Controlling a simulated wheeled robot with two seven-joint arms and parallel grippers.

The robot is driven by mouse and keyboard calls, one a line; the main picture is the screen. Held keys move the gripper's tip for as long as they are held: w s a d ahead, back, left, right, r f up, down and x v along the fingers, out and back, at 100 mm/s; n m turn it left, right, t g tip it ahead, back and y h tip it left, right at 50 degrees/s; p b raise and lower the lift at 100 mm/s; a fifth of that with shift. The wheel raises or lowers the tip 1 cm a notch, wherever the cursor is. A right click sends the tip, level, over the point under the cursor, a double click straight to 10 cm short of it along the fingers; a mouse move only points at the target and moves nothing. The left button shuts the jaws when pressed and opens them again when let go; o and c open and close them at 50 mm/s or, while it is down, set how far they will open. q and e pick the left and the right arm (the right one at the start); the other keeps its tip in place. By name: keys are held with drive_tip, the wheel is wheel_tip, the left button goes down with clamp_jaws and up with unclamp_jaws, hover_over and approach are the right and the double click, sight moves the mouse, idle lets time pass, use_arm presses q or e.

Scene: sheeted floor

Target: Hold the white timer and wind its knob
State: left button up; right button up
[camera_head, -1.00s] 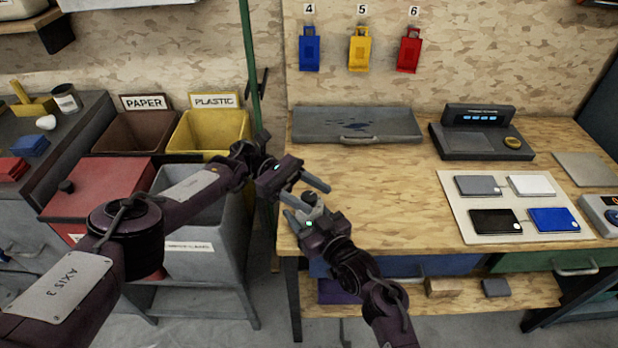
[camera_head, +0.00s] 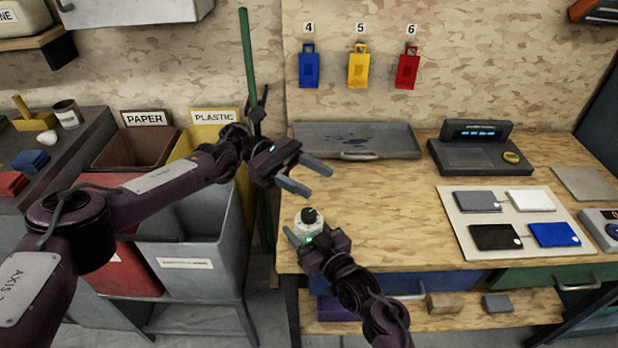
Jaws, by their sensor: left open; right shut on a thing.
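The white timer (camera_head: 305,226) is small and round, with a dark knob (camera_head: 309,214) on top. My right gripper (camera_head: 304,236) is shut on the timer and holds it near the left edge of the workbench. Its fingers partly hide the timer's sides. My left gripper (camera_head: 309,177) is above the timer, open and empty. Its two grey fingers are spread and point to the right, apart from the knob.
The wooden workbench (camera_head: 400,200) has a clear middle. A grey tray (camera_head: 395,141), a scale (camera_head: 475,158) and a board with several cards (camera_head: 510,245) lie on it. A paper bin (camera_head: 135,150) and a plastic bin (camera_head: 180,152) stand at left.

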use_arm(q)
drive_tip(key=a+f+n+t+h, duration=0.6)
drive_tip(key=a+f+n, duration=0.2)
drive_tip(key=n, duration=0.8)
drive_tip(key=n+t+y, duration=0.5)
drive_tip(key=n+t, duration=0.9)
drive_tip(key=n, duration=1.9)
approach(317, 215)
drive_tip(key=x, duration=0.3)
drive_tip(key=r+x, duration=0.1)
drive_tip(key=x, duration=0.6)
drive_tip(key=shift+r, duration=0.4)
